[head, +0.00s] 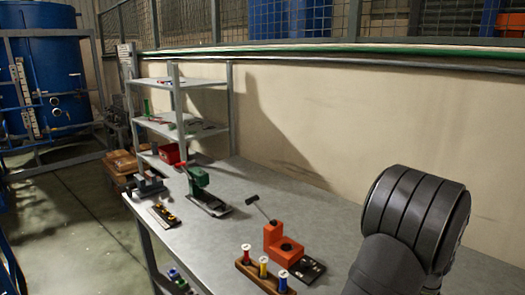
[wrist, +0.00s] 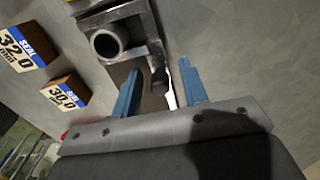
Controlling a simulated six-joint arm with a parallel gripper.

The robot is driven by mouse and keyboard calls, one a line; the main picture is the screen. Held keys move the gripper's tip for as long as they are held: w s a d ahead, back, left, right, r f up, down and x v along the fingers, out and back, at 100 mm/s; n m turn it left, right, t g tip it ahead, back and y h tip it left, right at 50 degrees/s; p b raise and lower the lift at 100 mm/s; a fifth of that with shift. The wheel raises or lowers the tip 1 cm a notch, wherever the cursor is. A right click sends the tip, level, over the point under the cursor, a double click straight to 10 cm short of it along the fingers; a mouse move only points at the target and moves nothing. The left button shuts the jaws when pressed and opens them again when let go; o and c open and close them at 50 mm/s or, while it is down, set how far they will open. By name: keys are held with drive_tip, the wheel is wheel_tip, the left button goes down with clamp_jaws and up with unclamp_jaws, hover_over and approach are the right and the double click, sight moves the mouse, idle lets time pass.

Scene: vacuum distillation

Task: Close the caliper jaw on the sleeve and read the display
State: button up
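In the wrist view, a grey metal sleeve (wrist: 105,43), a short hollow ring seen end-on, sits at the grey metal caliper (wrist: 152,28) at the top. A dark rounded knob (wrist: 159,82) hangs from the caliper's near end. My gripper (wrist: 160,68) has two blue fingers that stand apart, one on each side of the knob, with gaps showing. I cannot tell whether either finger touches it. No display reading is visible. In the head view my arm fills the right side, and my gripper does not show.
In the head view the grey table (head: 225,250) holds an orange block with a lever (head: 275,236), a wooden rack of spools (head: 262,278) and a green press (head: 198,180). Shelves (head: 185,130) stand behind.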

idle(0.4)
drive_tip(key=shift+r, duration=3.5)
wheel_tip(320, 180, down, 7)
drive_tip(key=shift+f, duration=0.1)
drive_tip(key=shift+s+d, duration=0.15)
